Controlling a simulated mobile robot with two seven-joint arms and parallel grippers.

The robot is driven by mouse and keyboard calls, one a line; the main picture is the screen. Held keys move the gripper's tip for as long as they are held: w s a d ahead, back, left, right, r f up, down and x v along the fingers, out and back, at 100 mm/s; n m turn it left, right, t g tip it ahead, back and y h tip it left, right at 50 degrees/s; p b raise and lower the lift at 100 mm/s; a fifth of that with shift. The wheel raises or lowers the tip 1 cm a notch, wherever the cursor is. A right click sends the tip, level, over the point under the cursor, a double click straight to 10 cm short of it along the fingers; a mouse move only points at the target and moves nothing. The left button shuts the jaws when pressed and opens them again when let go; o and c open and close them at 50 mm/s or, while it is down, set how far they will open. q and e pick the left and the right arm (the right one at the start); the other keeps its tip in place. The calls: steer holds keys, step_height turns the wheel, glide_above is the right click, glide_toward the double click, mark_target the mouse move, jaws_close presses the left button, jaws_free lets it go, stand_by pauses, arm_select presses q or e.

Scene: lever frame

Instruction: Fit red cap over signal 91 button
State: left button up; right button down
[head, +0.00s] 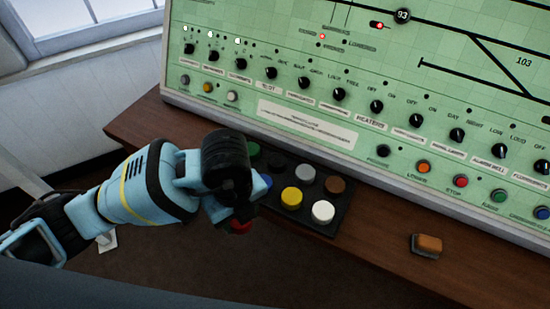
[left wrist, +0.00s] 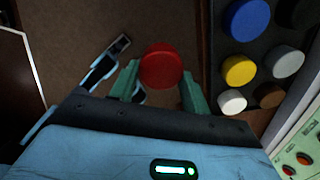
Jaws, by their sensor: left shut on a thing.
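My left gripper (head: 241,214) is shut on the red cap (head: 240,228), in front of the left side of a black cap tray (head: 313,190). In the left wrist view the round red cap (left wrist: 161,66) sits between the two green fingers. It is held over the dark floor, clear of the tray. The green control panel (head: 310,126) stands behind, with knobs, lamps and a row of coloured buttons. A "93" label (head: 402,16) shows near the top; I cannot make out a signal 91 button. My right gripper is not in view.
The tray holds several caps, including yellow (head: 291,198), white (head: 323,211), grey (head: 305,173), brown (head: 335,185) and blue (left wrist: 250,18). An orange-topped block (head: 428,245) lies on the wooden shelf (head: 385,225) to the right. A window is at top left.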

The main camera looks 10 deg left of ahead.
arm_select(q)
steer(key=m, duration=0.2)
steer(key=a+m, duration=0.1)
steer(key=m, duration=0.1)
steer(key=r+m, duration=0.1)
steer(key=m, duration=0.1)
steer(key=shift+w+a, duration=0.1)
steer(key=shift+a, duration=0.2)
steer(key=a+r+n, duration=0.3)
steer(key=a+n, duration=0.1)
steer(key=n, duration=1.2)
steer(key=s+a+r+n, duration=0.1)
steer(key=a+r+n, duration=0.3)
steer(key=n, duration=1.3)
steer(key=shift+s+a+r+n, duration=0.15)
steer(key=shift+s+a+n, duration=0.15)
steer(key=shift+a, duration=0.25)
